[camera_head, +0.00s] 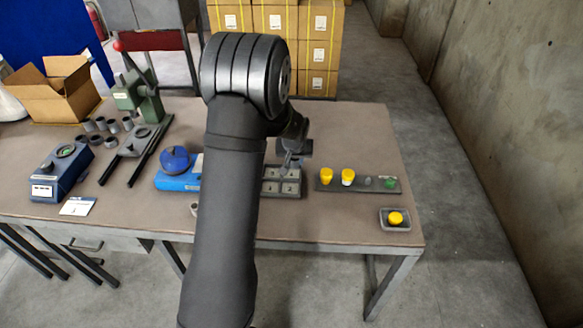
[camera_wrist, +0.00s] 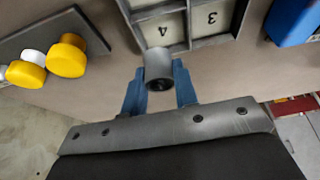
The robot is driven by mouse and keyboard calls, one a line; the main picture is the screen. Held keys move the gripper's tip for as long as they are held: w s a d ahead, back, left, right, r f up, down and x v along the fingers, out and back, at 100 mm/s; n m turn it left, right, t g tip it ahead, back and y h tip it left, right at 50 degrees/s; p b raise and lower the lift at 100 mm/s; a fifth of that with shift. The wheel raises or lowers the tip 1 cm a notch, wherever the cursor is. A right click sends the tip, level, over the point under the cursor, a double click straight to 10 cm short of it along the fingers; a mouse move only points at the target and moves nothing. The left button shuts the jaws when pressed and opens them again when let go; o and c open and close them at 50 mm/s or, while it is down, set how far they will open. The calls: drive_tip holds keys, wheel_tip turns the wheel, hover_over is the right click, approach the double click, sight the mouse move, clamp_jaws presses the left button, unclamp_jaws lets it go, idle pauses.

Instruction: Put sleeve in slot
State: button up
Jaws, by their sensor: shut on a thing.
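My gripper (camera_wrist: 158,80) has its two blue fingers shut on a small grey cylindrical sleeve (camera_wrist: 158,64), with a dark opening facing the wrist camera. In the wrist view the sleeve overlaps the near edge of the slot marked 4 (camera_wrist: 160,32); I cannot tell its height over the tray. The slot marked 3 (camera_wrist: 211,18) is beside it and looks empty. In the head view my gripper (camera_head: 289,160) is over the grey slotted tray (camera_head: 291,188), partly hidden by my arm. The held sleeve is not clear there.
A dark strip (camera_head: 333,187) with yellow-capped pieces and a small dish (camera_head: 394,226) holding a yellow piece are to the right. A blue device (camera_head: 178,181) is left of the tray. Several loose grey sleeves (camera_head: 101,124) stand by a green press (camera_head: 140,100) at the left.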

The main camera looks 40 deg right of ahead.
sight(291, 175)
drive_tip(key=shift+w+a+f, duration=0.1)
drive_tip(key=shift+w+f, duration=0.35)
drive_tip(key=shift+w, duration=0.25)
drive_tip(key=shift+f, duration=1.95)
drive_tip(key=shift+f, duration=0.1)
drive_tip(key=o, duration=0.8)
drive_tip(key=v, duration=1.2)
